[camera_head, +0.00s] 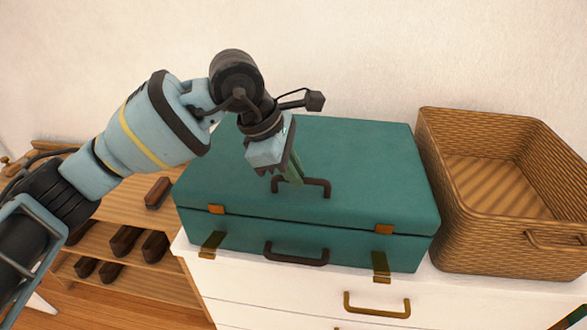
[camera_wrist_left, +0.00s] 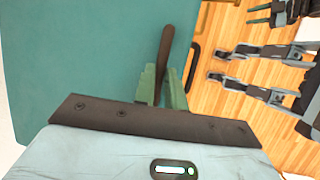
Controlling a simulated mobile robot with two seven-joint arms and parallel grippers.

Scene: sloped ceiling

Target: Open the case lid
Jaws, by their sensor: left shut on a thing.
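The teal case (camera_head: 340,250) lies flat on the white dresser, with its lid (camera_head: 350,165) down. A dark handle (camera_head: 318,186) sits on top of the lid near its front edge. It also shows in the left wrist view (camera_wrist_left: 165,50). My left gripper (camera_head: 291,180) reaches down from above and is shut on this top handle; its green fingers (camera_wrist_left: 162,82) hide part of it. Two brass latch parts hang on the case's front, apart from the lid's orange catches. Green finger-like parts, apparently my right gripper (camera_wrist_left: 260,13), show at the wrist view's top right.
A wicker basket (camera_head: 480,245) stands close against the case's right side, empty as far as I see. A wooden shelf (camera_head: 115,225) with several dark shoe-like objects is at left. The white dresser (camera_head: 290,290) has a brass drawer handle (camera_head: 376,306). A wall stands behind.

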